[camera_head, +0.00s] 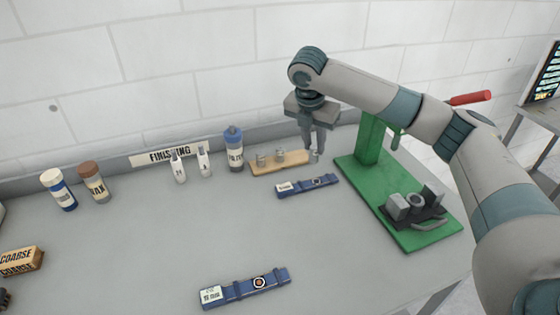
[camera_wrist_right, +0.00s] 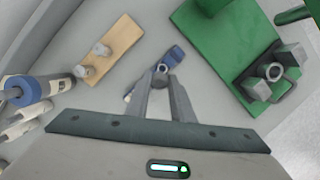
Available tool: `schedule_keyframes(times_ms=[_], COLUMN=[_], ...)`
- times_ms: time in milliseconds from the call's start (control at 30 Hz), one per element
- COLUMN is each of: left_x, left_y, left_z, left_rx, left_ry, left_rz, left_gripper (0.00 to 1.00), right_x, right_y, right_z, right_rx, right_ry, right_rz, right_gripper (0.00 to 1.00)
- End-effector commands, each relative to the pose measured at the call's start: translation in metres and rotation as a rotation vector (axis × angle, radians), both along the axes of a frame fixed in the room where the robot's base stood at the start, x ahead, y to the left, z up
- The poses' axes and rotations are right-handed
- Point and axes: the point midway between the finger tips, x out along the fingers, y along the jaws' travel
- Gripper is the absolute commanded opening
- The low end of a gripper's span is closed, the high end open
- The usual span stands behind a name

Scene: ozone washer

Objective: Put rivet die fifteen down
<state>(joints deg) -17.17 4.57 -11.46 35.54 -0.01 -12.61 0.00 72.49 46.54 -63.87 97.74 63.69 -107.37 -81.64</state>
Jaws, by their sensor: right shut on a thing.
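My right gripper (camera_head: 316,153) is shut on a small metal rivet die, which shows as a grey ring-ended piece (camera_wrist_right: 161,69) between the fingertips in the wrist view. In the head view the fingers point down just right of a wooden block (camera_head: 252,169), and the die is mostly hidden by them. The block holds two upright metal dies; it also shows upper left in the wrist view (camera_wrist_right: 122,33). I cannot read any number on the held die. My left gripper is not in view.
A blue labelled strip (camera_head: 307,185) lies just in front of the block, and another (camera_head: 245,287) nearer. The green press (camera_head: 400,233) stands right. A blue-capped bottle (camera_head: 234,150) and white bottles (camera_head: 178,168) stand left of the block. The middle of the grey bench is clear.

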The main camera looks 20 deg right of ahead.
Motion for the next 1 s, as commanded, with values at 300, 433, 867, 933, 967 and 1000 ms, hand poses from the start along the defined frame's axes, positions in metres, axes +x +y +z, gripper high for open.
schedule_keyframes(times_ms=[300, 433, 867, 933, 967, 1000], left_x=[0.000, 0.000, 0.000, 0.000, 0.000, 0.000], left_y=[0.000, 0.000, 0.000, 0.000, 0.000, 0.000], left_z=[-0.001, -0.001, -0.001, -0.001, -0.001, -0.001], left_rx=[0.000, 0.000, 0.000, 0.000, 0.000, 0.000], left_ry=[0.000, 0.000, 0.000, 0.000, 0.000, 0.000], left_rz=[0.000, 0.000, 0.000, 0.000, 0.000, 0.000], left_gripper=[0.49, 0.49, 0.49, 0.49, 0.49, 0.49], right_x=[0.017, 0.023, 0.035, 0.036, 0.036, 0.036], right_y=[-0.037, -0.052, -0.091, -0.094, -0.094, -0.095], right_z=[0.010, 0.014, 0.025, 0.026, 0.026, 0.026], right_rx=[0.000, 0.000, 0.000, 0.000, 0.000, 0.000], right_ry=[-0.002, -0.001, 0.000, -0.001, -0.001, 0.000], right_rz=[0.283, 0.397, 0.682, 0.700, 0.707, 0.712], right_gripper=[0.00, 0.00, 0.00, 0.00, 0.00, 0.00])
